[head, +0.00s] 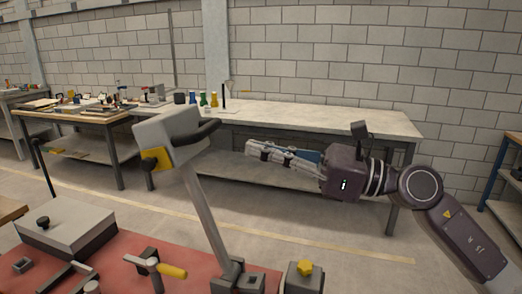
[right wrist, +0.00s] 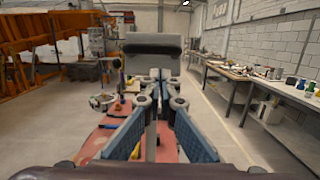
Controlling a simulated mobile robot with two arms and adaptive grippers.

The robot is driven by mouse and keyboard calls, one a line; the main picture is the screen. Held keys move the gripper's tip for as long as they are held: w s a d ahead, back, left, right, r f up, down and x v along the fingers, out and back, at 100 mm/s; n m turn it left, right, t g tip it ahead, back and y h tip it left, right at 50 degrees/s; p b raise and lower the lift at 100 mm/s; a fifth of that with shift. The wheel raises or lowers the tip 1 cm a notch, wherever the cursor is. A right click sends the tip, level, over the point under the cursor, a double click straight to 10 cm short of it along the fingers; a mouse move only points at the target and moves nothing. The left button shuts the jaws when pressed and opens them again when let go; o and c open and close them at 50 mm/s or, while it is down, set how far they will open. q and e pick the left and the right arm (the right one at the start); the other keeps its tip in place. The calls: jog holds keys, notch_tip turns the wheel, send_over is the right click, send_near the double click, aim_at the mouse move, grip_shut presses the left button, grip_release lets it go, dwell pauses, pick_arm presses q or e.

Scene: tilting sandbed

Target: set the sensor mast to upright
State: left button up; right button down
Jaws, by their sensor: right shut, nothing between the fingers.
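The sensor mast (head: 205,215) is a grey pole that leans to the left in the head view, rising from a dark hinge bracket. Its box-shaped head (head: 165,138) has a black curved handle and a yellow part on its left side. My right gripper (head: 255,149) is shut and empty, to the right of the mast head and apart from it in the head view. In the right wrist view the mast head (right wrist: 153,44) shows straight beyond the fingertips (right wrist: 155,82), and the fingers partly hide the pole. My left gripper is not in view.
The mast stands on a red bed (head: 190,268) that also carries a grey box with a black knob (head: 65,228), a yellow-handled clamp (head: 170,270) and a block with a yellow knob (head: 304,270). A long workbench (head: 340,120) stands behind, against the wall.

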jog(key=v, duration=1.2)
jog(key=shift+w+f, duration=0.1)
